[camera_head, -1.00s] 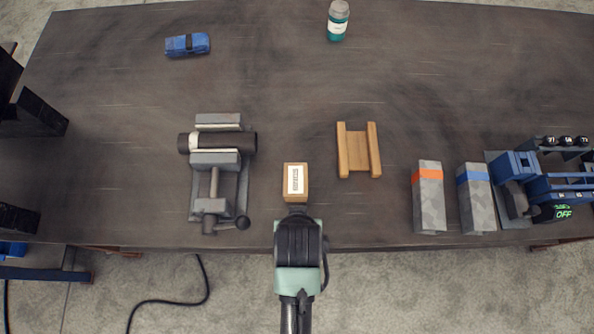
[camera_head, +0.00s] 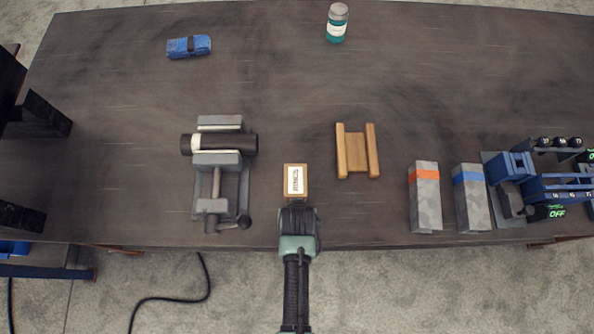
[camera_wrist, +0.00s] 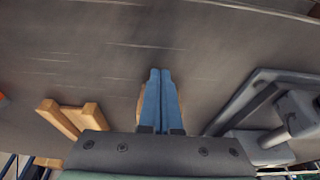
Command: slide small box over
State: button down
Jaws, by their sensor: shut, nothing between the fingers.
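The small box (camera_head: 295,180) is light wood with a white printed label on top. It lies on the dark table between the vise and the wooden cradle. My gripper (camera_head: 297,203) is at the box's near edge, its fingers hidden from above by the wrist. In the wrist view my gripper (camera_wrist: 161,72) shows two blue fingers shut together with nothing between them. Only a sliver of tan box edge (camera_wrist: 139,108) shows beside them there. Whether the fingers touch the box cannot be told.
A grey vise (camera_head: 216,190) holding a dark pipe (camera_head: 245,143) stands left. A wooden cradle (camera_head: 356,152) lies right, with grey blocks (camera_head: 425,200) farther right. Table beyond the box is clear.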

jog(key=shift+w, duration=0.95)
